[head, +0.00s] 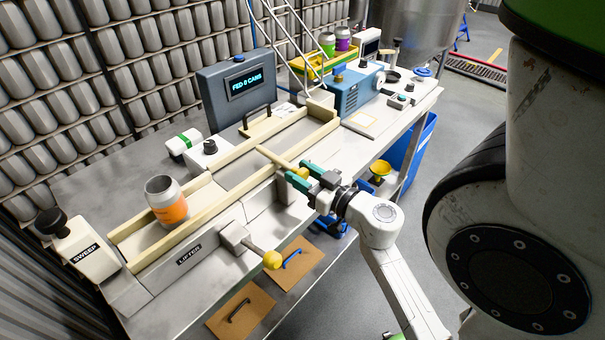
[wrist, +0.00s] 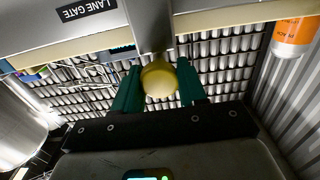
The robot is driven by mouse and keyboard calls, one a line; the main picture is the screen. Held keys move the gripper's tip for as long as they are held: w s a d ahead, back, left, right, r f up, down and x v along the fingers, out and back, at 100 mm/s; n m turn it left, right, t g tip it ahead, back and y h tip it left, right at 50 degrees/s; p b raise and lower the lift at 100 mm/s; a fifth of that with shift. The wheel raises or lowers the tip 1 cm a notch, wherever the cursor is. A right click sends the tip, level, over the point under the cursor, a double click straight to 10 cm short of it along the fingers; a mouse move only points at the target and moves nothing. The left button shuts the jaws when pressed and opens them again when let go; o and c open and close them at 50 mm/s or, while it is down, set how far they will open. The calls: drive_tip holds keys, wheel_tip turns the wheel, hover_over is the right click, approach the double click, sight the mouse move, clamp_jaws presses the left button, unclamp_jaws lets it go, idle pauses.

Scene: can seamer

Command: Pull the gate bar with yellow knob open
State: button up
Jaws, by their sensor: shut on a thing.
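The gate bar (head: 275,158) is a pale bar reaching across the lane's near rail. Its yellow knob (head: 302,173) is between the green fingers of my gripper (head: 298,177). In the wrist view the yellow knob (wrist: 160,78) sits between both fingertips of my gripper (wrist: 160,88), below a panel marked LANE GATE (wrist: 86,10). My gripper is shut on the knob. The fingers partly hide the knob in the head view.
A can (head: 167,208) with an orange label stands in the lane at left. A second yellow knob (head: 272,260) sticks out beside the LIFTER label. A display (head: 246,84) reads FED 0 CANS. A yellow funnel-shaped thing (head: 380,169) is right of my gripper.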

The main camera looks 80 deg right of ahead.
clamp_jaws()
drive_tip(key=shift+s+a+r, duration=0.1)
drive_tip(key=shift+a, duration=0.1)
drive_tip(key=p+v, duration=0.2)
drive_tip(key=v, duration=0.8)
drive_tip(key=shift+d, duration=0.15)
drive_tip(key=o, duration=0.6)
unclamp_jaws()
drive_tip(key=shift+s, duration=0.1)
drive_tip(key=shift+c, duration=0.2)
drive_tip(key=shift+s, duration=0.1)
drive_tip(key=b+v, duration=0.2)
drive_tip(key=v, duration=0.8)
drive_tip(key=shift+s+a, duration=0.2)
drive_tip(key=shift+s, duration=0.1)
